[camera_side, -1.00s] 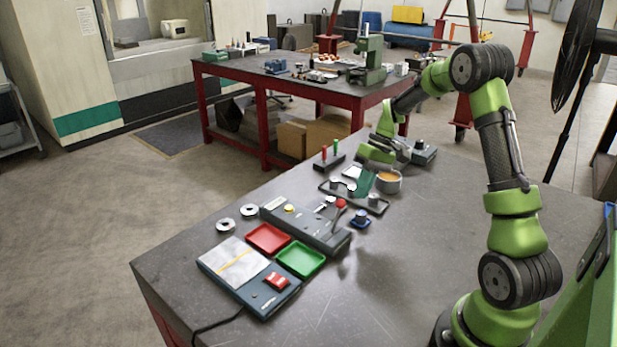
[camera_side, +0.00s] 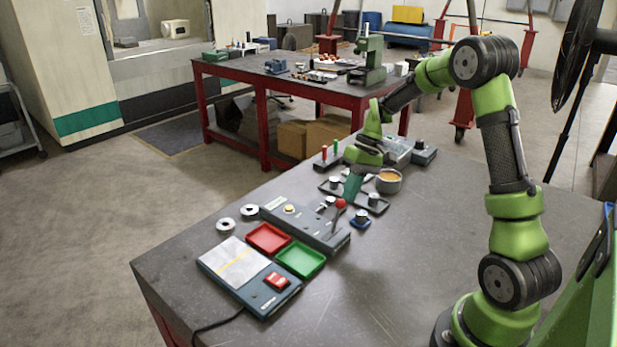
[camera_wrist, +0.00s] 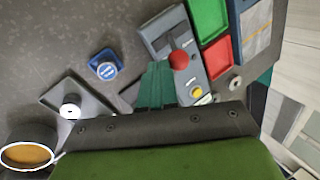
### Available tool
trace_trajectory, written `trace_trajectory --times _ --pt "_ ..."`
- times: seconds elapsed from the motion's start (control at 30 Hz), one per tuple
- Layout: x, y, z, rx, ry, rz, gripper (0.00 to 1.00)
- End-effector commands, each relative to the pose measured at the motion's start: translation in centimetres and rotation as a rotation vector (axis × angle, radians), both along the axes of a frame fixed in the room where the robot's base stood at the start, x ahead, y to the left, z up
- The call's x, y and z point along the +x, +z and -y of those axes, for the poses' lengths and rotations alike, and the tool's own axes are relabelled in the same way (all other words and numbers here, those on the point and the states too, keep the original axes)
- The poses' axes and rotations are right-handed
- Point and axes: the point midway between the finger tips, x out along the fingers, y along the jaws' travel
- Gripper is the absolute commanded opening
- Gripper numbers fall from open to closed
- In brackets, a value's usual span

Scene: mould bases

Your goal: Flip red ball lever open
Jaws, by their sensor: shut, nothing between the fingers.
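The red ball (camera_side: 341,203) tops a short lever that stands up from the right end of a grey control box (camera_side: 295,222). In the wrist view the red ball (camera_wrist: 179,60) sits over a slot in the grey box (camera_wrist: 172,38). My gripper (camera_side: 348,197) is shut, with its teal fingers pointing down just behind the ball. In the wrist view my gripper (camera_wrist: 156,68) shows its fingertips just left of the ball. They look very close, but I cannot tell whether they touch it. Most of the lever's rod is hidden under the ball in the wrist view.
A red tray (camera_side: 268,239) and a green tray (camera_side: 300,260) lie in front of the box. A small blue-based knob (camera_side: 361,219) stands right of the lever. A cup with orange contents (camera_side: 389,181) and a black knob plate (camera_side: 353,195) are behind. The right tabletop is clear.

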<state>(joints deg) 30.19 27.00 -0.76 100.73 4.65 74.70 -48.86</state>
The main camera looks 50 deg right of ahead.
Motion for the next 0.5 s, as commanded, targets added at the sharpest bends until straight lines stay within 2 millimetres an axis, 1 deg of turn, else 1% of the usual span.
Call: trace_trajectory --times 0.27,0.5 --pt "0.0 0.3 -0.4 -0.040 0.001 -0.001 0.00" --pt "0.0 0.8 -1.5 -0.127 0.006 0.001 0.00"
